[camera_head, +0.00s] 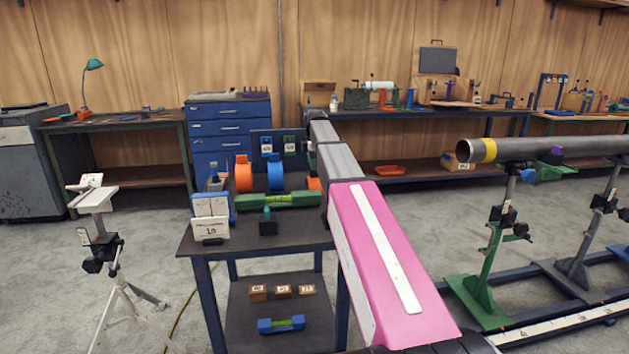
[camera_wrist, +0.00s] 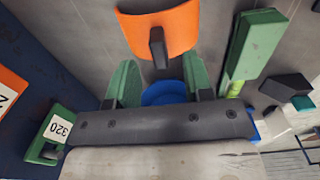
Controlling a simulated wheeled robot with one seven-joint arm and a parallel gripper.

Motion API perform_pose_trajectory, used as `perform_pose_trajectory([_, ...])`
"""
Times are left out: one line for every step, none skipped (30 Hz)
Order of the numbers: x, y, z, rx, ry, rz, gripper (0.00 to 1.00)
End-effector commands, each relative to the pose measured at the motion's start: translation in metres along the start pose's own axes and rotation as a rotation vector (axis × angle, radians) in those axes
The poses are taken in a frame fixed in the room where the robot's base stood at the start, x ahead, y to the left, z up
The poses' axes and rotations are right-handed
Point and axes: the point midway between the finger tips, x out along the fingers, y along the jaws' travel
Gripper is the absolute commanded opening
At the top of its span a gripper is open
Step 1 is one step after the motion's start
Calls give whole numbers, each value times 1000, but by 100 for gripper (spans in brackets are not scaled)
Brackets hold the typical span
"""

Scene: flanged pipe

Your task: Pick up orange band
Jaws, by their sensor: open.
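The orange band (camera_head: 243,173) stands upright on the dark cart, left of a blue band (camera_head: 275,174). In the wrist view the orange band (camera_wrist: 175,25) is a curved strip at the top, with a dark tab (camera_wrist: 157,48) on it. My gripper (camera_wrist: 158,68) is open and empty, with green fingers spread left and right below the band. The tab lines up with the gap between the fingers. I cannot tell how far it is from the fingertips. The blue band (camera_wrist: 163,94) shows between the fingers, partly hidden by my gripper's body.
A green bar-shaped piece (camera_head: 278,200) lies in front of the bands and shows right of my gripper (camera_wrist: 254,45). A dark panel with tags (camera_head: 279,143) stands behind them. A sign (camera_head: 210,228) stands at the cart's front left. A pipe (camera_head: 550,148) on stands is at right.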

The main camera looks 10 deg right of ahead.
Motion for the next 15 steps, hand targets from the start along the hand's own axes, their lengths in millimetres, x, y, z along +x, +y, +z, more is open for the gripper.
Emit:
perform_pose_trajectory([8, 0, 1, 0, 0, -1, 47])
perform_pose_trajectory([12, 0, 1, 0, 0, -1, 47])
perform_pose_trajectory([18, 0, 1, 0, 0, -1, 47])
perform_pose_trajectory([23, 0, 1, 0, 0, -1, 47])
perform_pose_trajectory([27, 0, 1, 0, 0, -1, 47])
perform_pose_trajectory([30, 0, 1, 0, 0, -1, 47])
perform_pose_trajectory([32, 0, 1, 0, 0, 0, 47])
perform_pose_trajectory([34, 0, 1, 0, 0, 0, 47])
perform_pose_trajectory([35, 1, 1, 0, 0, 1, 47])
perform_pose_trajectory([35, 1, 1, 0, 0, 1, 47])
perform_pose_trajectory([35, 1, 1, 0, 0, 1, 47])
perform_pose_trajectory([35, 1, 1, 0, 0, 1, 47])
perform_pose_trajectory([35, 1, 1, 0, 0, 1, 47])
perform_pose_trajectory([35, 1, 1, 0, 0, 1, 47])
perform_pose_trajectory([35, 1, 1, 0, 0, 1, 40])
